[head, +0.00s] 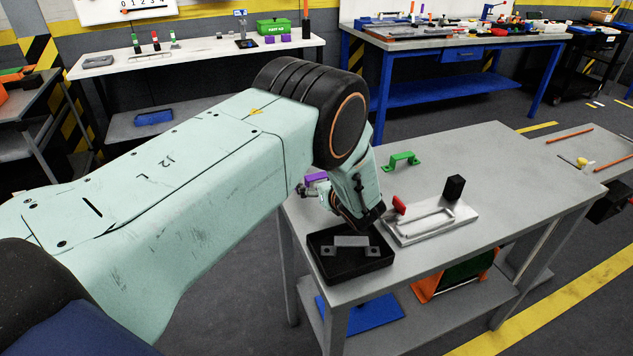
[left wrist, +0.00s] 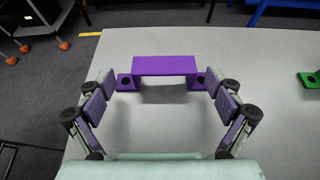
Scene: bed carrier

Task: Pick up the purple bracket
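The purple bracket (left wrist: 165,66) lies on the grey table (left wrist: 150,130), just ahead of and between the fingertips of my left gripper (left wrist: 162,84). The gripper's two fingers are spread wide, one on each side of it. In the head view the purple bracket (head: 316,177) shows at the table's left edge, partly hidden by my left gripper (head: 327,192). My right gripper is in neither view.
A black tray (head: 350,272) with a grey bracket stands at the table's front. A metal fixture (head: 432,224) with a red handle and black block is right of it. A green bracket (head: 401,161) lies behind. Bare tabletop separates the green and purple brackets.

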